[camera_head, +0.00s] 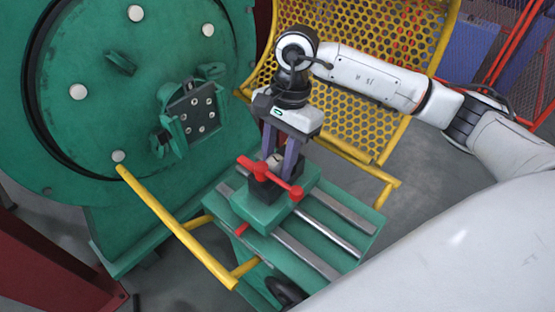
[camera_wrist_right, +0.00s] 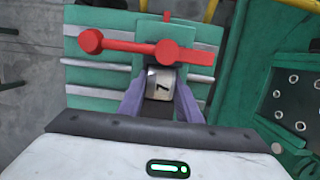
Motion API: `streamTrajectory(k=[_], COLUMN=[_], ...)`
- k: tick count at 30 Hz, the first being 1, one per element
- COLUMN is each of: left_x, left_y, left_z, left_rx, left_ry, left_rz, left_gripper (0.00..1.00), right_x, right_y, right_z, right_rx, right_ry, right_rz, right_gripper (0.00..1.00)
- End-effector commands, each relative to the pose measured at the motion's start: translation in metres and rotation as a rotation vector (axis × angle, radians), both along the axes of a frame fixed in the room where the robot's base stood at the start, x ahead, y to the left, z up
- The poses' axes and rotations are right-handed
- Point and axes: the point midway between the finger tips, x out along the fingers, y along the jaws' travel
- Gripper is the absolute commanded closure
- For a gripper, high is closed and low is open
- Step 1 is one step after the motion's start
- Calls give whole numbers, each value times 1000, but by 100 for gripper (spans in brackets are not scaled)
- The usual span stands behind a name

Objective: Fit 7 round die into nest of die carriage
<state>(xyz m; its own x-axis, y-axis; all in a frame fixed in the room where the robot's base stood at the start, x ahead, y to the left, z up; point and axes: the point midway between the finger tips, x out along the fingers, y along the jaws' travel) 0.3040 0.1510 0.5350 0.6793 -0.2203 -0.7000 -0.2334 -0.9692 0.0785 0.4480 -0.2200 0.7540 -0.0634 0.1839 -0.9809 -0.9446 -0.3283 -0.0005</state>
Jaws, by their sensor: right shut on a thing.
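My right gripper (camera_head: 283,158) is over the green die carriage (camera_head: 260,211) in the head view. Its purple-grey fingers (camera_wrist_right: 162,98) are shut on a small metal die (camera_wrist_right: 160,82) marked with a dark 7 in the right wrist view. The die is at the carriage's dark block, just by the red clamp bar (camera_head: 270,178). The red bar also crosses above the die in the wrist view (camera_wrist_right: 140,48). The fingers and bar hide the nest, so I cannot tell whether the die is seated. My left gripper is not in view.
The carriage rides on steel rails (camera_head: 305,252) on a green bed. A large green round machine plate (camera_head: 135,80) stands at the left. A yellow perforated guard (camera_head: 375,75) is behind my right arm. A yellow bar (camera_head: 175,225) runs in front at the left.

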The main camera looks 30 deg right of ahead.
Motion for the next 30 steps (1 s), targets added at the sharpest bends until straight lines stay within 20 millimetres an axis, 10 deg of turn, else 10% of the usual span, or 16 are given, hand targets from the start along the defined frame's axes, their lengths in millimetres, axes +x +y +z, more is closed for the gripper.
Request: streamTrajectory(k=[1, 2, 6, 19, 30], left_x=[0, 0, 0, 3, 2], left_y=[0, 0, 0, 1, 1], left_z=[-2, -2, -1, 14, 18], left_rx=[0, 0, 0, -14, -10], left_ry=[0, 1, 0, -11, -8], left_rz=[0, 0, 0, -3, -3], left_gripper=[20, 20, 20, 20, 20], right_x=[1, 1, 0, 0, 6], right_y=[0, 0, 0, 0, -14], right_z=[-1, -1, 0, -1, 76], right_rx=[1, 1, 1, 0, -1], right_ry=[-3, -3, -2, 1, -4], right_rz=[-1, -1, 0, 0, -1], right_gripper=[100, 67, 47, 47, 47])
